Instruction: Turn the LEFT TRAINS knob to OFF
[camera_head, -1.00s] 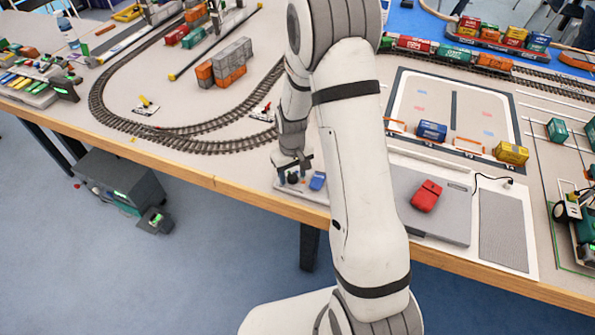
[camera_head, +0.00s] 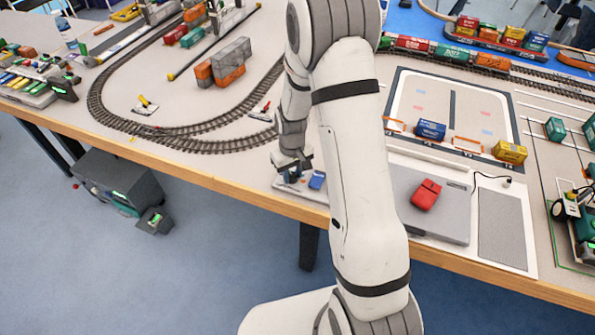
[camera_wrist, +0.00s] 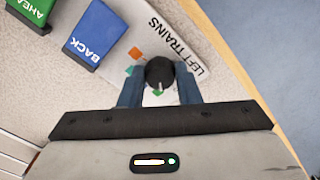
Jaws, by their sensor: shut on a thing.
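The black LEFT TRAINS knob (camera_wrist: 160,73) shows in the wrist view on a pale panel (camera_wrist: 197,44), with the printed label beside it. A pale pointer mark on the knob points toward my gripper's body. An orange mark and a green mark lie on the panel by the knob. My gripper (camera_wrist: 159,90) has its blue fingers on both sides of the knob and is shut on it. In the head view my gripper (camera_head: 292,172) is at the panel by the table's front edge, and the knob is hidden there.
A blue BACK switch (camera_wrist: 96,34) and a green AHEAD switch (camera_wrist: 36,10) stand left of the knob in the wrist view. Curved track (camera_head: 200,144) lies behind the panel.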

